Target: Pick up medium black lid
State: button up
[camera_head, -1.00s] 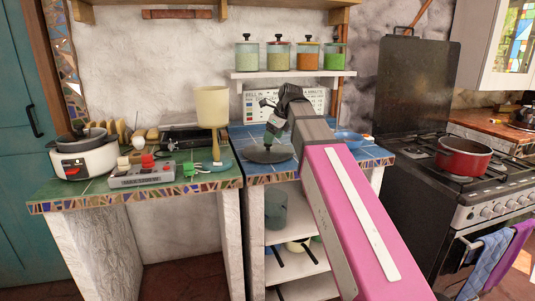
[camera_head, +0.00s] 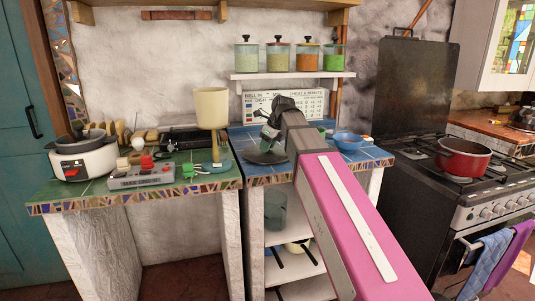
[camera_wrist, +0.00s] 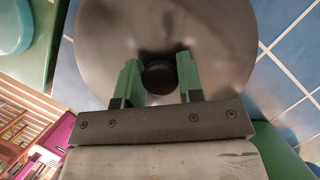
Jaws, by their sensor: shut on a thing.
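The medium black lid is a dark, round, shiny disc with a black knob. In the head view the lid (camera_head: 262,158) shows at the left of the blue-tiled counter, partly hidden by my gripper (camera_head: 270,142). In the wrist view the lid (camera_wrist: 220,38) fills the upper middle. Its knob (camera_wrist: 158,78) sits between the two green fingers of my gripper (camera_wrist: 161,80), which are shut on it. I cannot tell whether the lid's underside touches the tiles.
A cream lamp (camera_head: 212,110) stands close on the left, near a game-console-like box (camera_head: 142,177) and a white cooker (camera_head: 85,160). A blue bowl (camera_head: 348,140) is to the right on the counter. A shelf (camera_head: 292,75) with jars hangs above.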

jog(key=shift+r, duration=0.15)
notch_tip(320, 180, up, 8)
jog(key=shift+w+r, duration=0.1)
jog(key=shift+r, duration=0.75)
